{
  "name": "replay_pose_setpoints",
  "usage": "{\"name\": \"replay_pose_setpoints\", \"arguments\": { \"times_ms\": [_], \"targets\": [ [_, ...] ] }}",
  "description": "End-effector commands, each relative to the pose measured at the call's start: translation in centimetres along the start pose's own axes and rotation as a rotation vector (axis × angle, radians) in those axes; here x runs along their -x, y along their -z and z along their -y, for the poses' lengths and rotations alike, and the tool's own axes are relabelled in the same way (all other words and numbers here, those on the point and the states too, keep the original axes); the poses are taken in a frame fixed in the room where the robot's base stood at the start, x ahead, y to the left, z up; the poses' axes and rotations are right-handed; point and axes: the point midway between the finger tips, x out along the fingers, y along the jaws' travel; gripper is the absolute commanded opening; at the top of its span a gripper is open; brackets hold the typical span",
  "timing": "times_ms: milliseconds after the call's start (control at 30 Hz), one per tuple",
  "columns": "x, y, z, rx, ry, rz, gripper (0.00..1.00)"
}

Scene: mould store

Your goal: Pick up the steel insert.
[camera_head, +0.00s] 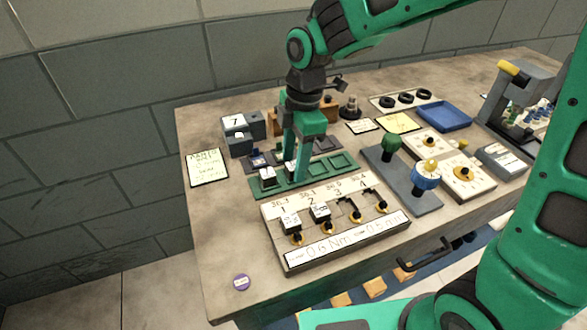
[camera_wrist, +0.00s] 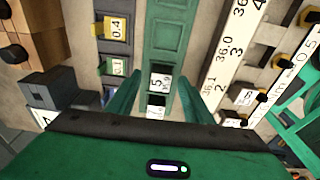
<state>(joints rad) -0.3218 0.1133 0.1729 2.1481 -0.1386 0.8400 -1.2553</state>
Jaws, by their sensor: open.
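A green tray (camera_head: 258,191) with a row of square pockets lies behind the numbered fixture. Two small dark blocks with white labelled tops sit in its left pockets, the left block (camera_head: 267,175) and the right block (camera_head: 290,168). I cannot tell from their look which is the steel insert. My gripper (camera_head: 297,164) points down over the tray at these blocks, open. In the wrist view, its fingers stand on either side of a block marked 5 (camera_wrist: 160,80), with a second labelled block (camera_wrist: 156,106) close by, partly hidden by my gripper. No grip shows.
The numbered fixture (camera_head: 345,240) stands in front, with labelled blocks at places 1 and 2. A grey block marked 7 (camera_head: 234,123) is behind left. Knobbed fixtures (camera_head: 425,175) and a blue tray (camera_head: 445,116) lie right.

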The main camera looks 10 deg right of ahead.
Motion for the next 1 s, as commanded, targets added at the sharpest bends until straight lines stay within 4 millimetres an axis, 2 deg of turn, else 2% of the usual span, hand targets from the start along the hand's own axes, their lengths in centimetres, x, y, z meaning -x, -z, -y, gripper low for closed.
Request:
{"name": "replay_pose_setpoints", "arguments": {
  "times_ms": [133, 167, 333, 700, 833, 933, 1000],
  "targets": [
    [0.0, 0.0, 0.0, 0.000, 0.000, 0.000, 0.47],
    [0.0, 0.0, 0.0, 0.000, 0.000, 0.000, 0.42],
    [0.0, 0.0, 0.0, 0.000, 0.000, 0.000, 0.01],
    [0.5, 0.0, -0.1, -0.001, -0.002, -0.001, 0.00],
    [2.1, 0.2, -0.1, 0.000, -0.003, -0.001, 0.00],
    [4.2, 0.4, -0.1, 0.000, -0.006, -0.001, 0.00],
    [4.9, 1.9, 0.3, 0.005, -0.003, -0.001, 0.00]
  ]
}}
